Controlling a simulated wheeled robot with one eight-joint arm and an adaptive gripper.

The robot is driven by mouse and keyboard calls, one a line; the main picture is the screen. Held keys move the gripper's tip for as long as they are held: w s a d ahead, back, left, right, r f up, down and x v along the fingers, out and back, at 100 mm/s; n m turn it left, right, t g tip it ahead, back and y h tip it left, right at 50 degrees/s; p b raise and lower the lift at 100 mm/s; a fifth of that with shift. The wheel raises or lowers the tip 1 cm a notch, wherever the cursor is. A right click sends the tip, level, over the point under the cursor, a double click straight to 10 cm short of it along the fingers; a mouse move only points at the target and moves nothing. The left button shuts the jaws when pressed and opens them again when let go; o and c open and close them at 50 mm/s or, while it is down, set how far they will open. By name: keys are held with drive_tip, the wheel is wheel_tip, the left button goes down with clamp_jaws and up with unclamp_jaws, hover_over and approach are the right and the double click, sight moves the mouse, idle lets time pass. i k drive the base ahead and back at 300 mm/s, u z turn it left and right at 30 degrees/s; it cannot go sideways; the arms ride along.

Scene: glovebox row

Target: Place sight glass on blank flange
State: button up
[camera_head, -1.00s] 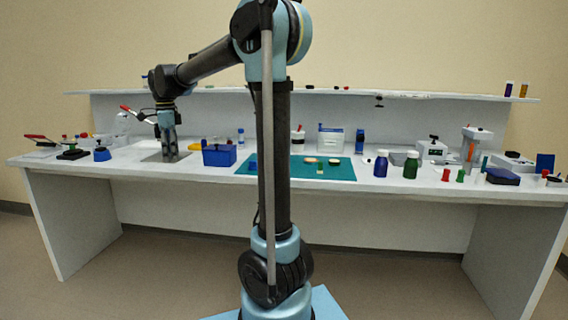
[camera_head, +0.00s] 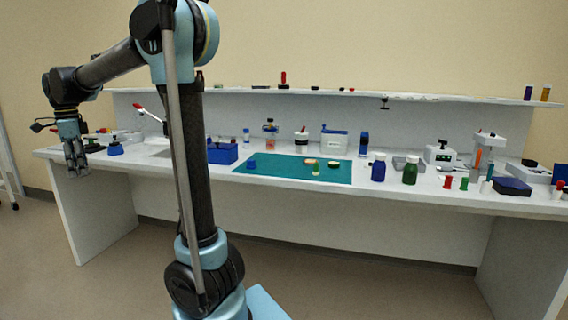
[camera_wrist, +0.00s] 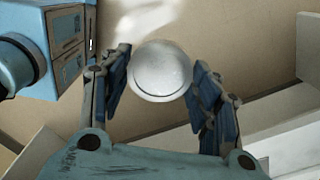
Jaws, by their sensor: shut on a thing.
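My gripper (camera_head: 76,168) hangs at the left end of the bench in the head view, fingers pointing down. In the wrist view my gripper (camera_wrist: 160,76) has its two blue-padded fingers on either side of a round, pale silver disc (camera_wrist: 161,68), which looks like the sight glass. The gripper is shut on it. The disc is too small to make out in the head view. I cannot tell for sure which thing is the blank flange; small round pieces (camera_head: 311,162) lie on the teal mat (camera_head: 270,176).
A blue bin (camera_head: 222,153) stands left of the mat. A blue bottle (camera_head: 378,170) and a green bottle (camera_head: 410,170) stand right of it. Instruments and small parts crowd the bench's right end. A shelf (camera_head: 440,97) runs along the back.

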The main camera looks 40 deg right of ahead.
sight(311, 161)
drive_tip(key=z, duration=0.05)
drive_tip(key=k, duration=0.75)
drive_tip(key=z, duration=1.6)
drive_tip(key=i, duration=0.95)
